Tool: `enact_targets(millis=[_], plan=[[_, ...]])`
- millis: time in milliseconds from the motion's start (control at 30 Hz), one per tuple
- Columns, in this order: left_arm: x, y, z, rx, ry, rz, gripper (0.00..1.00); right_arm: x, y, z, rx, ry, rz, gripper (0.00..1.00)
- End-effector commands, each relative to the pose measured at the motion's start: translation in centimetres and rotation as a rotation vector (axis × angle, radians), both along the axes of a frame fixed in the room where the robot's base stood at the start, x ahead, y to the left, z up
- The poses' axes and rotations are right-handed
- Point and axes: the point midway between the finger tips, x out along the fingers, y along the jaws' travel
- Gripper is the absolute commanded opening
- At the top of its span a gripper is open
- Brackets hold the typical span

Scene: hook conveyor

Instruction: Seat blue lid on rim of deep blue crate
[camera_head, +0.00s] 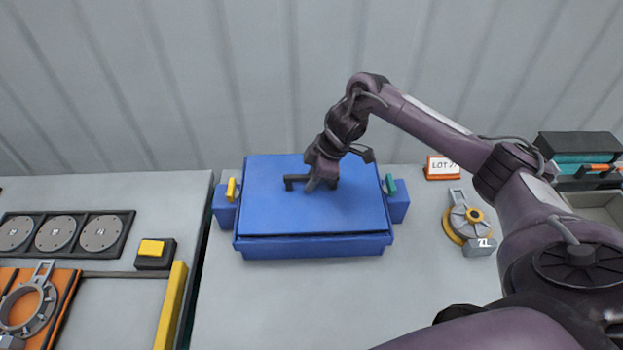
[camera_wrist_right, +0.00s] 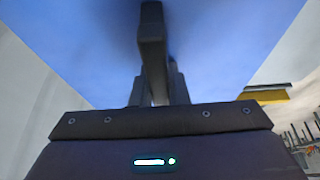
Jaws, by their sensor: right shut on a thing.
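The blue lid (camera_head: 270,215) lies over the deep blue crate (camera_head: 315,250) in the head view, covering its opening. A thin dark line runs between the lid's front edge and the crate; I cannot tell whether the lid touches the rim all round. My right gripper (camera_head: 322,184) is shut on the dark handle (camera_head: 294,181) on top of the lid. In the right wrist view the lid (camera_wrist_right: 80,45) fills the upper part, with the handle (camera_wrist_right: 151,30) in front of the gripper (camera_wrist_right: 160,92). My left gripper is not in view.
A yellow clip (camera_head: 231,189) and a green clip (camera_head: 391,184) flank the crate. A LOT sign (camera_head: 443,168) and a grey-yellow ringed part (camera_head: 467,220) stand to the right. A yellow rail (camera_head: 171,310) edges the left bench. The table in front is clear.

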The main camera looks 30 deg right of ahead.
Motion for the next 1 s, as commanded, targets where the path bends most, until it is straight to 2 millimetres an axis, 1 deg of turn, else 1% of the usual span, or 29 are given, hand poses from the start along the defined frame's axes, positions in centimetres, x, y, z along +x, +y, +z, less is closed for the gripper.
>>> enact_targets(millis=[333, 600, 1000], plan=[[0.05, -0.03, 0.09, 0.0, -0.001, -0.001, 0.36, 0.06, 0.02, 0.16, 0.001, -0.003, 0.0, 0.0], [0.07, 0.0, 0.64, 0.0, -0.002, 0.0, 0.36, -0.04, 0.08, 0.05, 0.0, -0.002, 0.001, 0.0], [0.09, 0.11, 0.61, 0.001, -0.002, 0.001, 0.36, -0.01, 0.09, -0.05, 0.001, -0.002, 0.001, 0.0]])
